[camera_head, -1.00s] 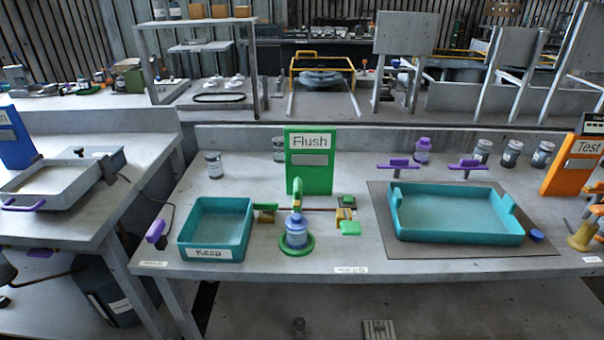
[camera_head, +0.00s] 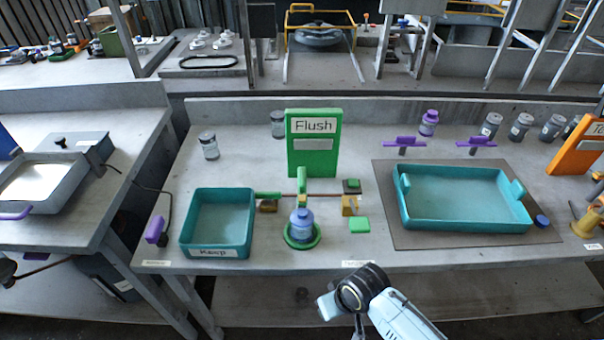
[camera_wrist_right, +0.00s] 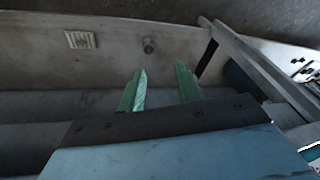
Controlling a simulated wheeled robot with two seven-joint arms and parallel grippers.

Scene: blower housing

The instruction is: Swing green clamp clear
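A green upright clamp (camera_head: 302,181) stands at the Flush station, just behind and above a blue-capped bottle (camera_head: 302,224) on a round green base (camera_head: 303,242). I cannot tell whether the clamp touches the cap. A green flat pad (camera_head: 359,224) lies right of the bottle, and a green bar (camera_head: 268,195) lies left of the clamp. My right gripper (camera_wrist_right: 159,76) shows two green fingers spread apart with nothing between them in the right wrist view. In the head view my right arm reaches up at the bottom, in front of the bench and away from the clamp. My left gripper is not in view.
A green Flush sign (camera_head: 314,155) stands behind the clamp. A teal Keep tray (camera_head: 212,252) is at left. A larger teal tray (camera_head: 462,224) on a dark mat (camera_head: 385,178) is at right. Bottles and purple handles (camera_head: 404,142) stand at the back.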

